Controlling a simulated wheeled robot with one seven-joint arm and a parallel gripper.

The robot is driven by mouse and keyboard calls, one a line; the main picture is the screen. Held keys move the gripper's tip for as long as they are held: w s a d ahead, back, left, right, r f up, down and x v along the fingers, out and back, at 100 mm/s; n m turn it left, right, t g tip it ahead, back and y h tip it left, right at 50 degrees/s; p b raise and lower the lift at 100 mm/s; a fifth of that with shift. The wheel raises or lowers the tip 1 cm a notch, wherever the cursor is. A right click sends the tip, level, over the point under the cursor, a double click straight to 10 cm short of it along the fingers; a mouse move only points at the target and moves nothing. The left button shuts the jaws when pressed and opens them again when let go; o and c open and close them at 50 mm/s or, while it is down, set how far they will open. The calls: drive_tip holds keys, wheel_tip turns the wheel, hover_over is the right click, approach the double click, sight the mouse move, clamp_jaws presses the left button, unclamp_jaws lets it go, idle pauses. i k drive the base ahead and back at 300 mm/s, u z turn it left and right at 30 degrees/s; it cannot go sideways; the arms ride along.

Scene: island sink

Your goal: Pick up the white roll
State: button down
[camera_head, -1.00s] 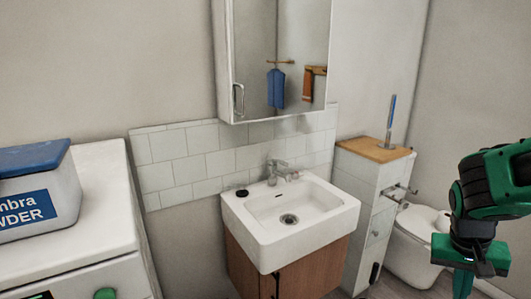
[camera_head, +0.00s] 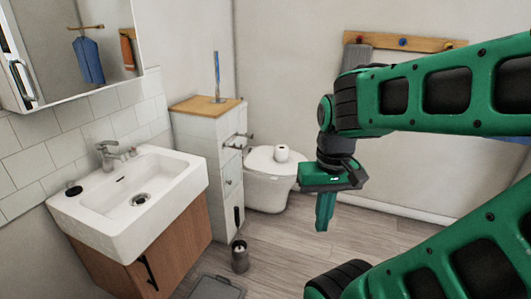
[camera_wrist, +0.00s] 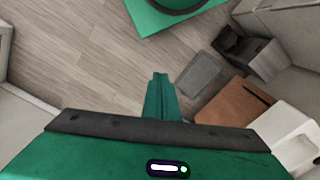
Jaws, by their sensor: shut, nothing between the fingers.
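My gripper (camera_head: 322,222) hangs pointing down over the floor, right of and nearer than the toilet. Its fingers are together with nothing between them. They also show shut in the wrist view (camera_wrist: 158,85), over bare wooden floor. I cannot make out the roll in the wrist view.
The sink (camera_head: 135,195) on its wooden cabinet is at the left. A tall white cabinet (camera_head: 205,150) with a wooden top stands between sink and toilet. A metal bin (camera_head: 239,256) and a grey scale-like slab (camera_head: 215,288) are on the floor. Floor between is clear.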

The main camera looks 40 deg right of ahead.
sight(281, 150)
drive_tip(key=z, duration=0.55)
drive_tip(key=k, duration=1.3)
drive_tip(key=z, duration=1)
drive_tip(key=i, duration=0.85)
drive_tip(key=z, duration=0.55)
drive_tip(key=i, duration=1.15)
drive_tip(key=u, duration=0.5)
drive_tip(key=i, duration=1.35)
drive_tip(key=u, duration=0.65)
